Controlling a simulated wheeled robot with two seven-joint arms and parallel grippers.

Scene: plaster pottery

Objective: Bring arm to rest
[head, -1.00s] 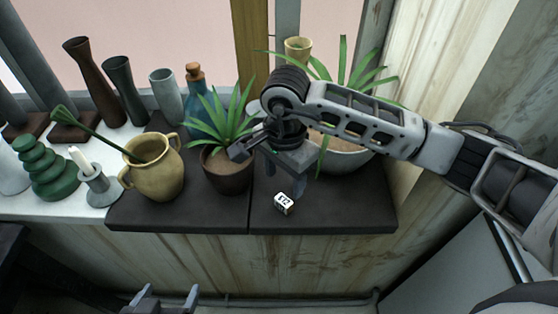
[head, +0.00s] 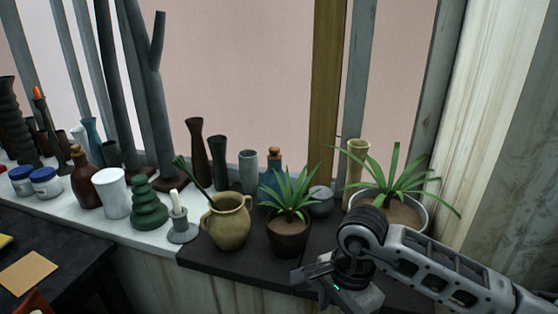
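My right arm comes in from the lower right, and its gripper (head: 348,294) hangs over the front of the dark slab (head: 225,268) on the sill. Its fingertips are not visible, being cut off by the bottom edge or hidden by the gripper body. I cannot tell whether it is open or shut. My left gripper is not in view.
A potted plant (head: 287,238) stands left of my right arm, and a larger plant in a pale bowl (head: 424,219) stands behind it. A two-handled yellow jug (head: 228,228), candle holder (head: 182,232) and several vases line the sill. A dark table (head: 60,258) is at lower left.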

